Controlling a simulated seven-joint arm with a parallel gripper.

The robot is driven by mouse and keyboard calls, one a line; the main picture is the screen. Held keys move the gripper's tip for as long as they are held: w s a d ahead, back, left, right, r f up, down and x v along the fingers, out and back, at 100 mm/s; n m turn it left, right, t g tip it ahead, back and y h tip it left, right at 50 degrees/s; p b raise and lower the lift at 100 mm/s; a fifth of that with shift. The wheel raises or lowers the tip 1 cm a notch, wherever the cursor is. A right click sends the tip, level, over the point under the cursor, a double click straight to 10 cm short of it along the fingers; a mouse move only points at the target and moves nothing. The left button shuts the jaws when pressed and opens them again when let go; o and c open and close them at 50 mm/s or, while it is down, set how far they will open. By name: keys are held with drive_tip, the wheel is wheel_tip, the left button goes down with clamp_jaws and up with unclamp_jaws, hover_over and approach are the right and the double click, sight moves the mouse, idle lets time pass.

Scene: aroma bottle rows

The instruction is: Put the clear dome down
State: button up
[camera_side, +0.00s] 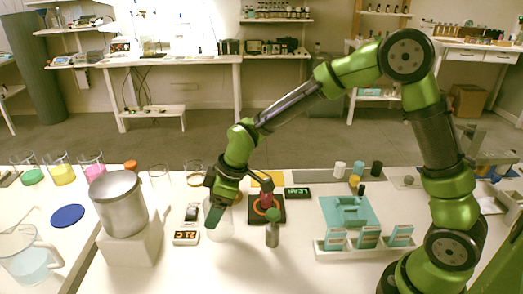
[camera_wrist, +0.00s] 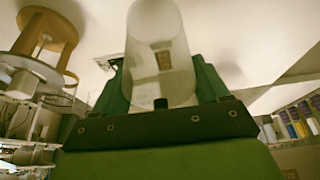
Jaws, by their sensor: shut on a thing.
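The clear dome (camera_wrist: 160,45) is between the two fingers of my gripper (camera_wrist: 162,85) in the wrist view, and the fingers are shut on it. In the side view my gripper (camera_side: 215,208) is low over the white table, and the dome shows faintly as a pale, see-through shape (camera_side: 222,231) at the fingers. I cannot tell whether its lower edge touches the table.
A small display (camera_side: 186,238) is close on the left, beside a silver pot (camera_side: 120,200) on a white block. A black pad (camera_side: 272,213) and a small grey bottle (camera_side: 272,236) are close on the right. A teal tray (camera_side: 340,206) and a box rack (camera_side: 340,254) stand farther right.

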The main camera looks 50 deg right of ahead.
drive_tip(key=shift+f, duration=1.35)
drive_tip(key=shift+f, duration=0.2)
drive_tip(key=o, duration=1.2)
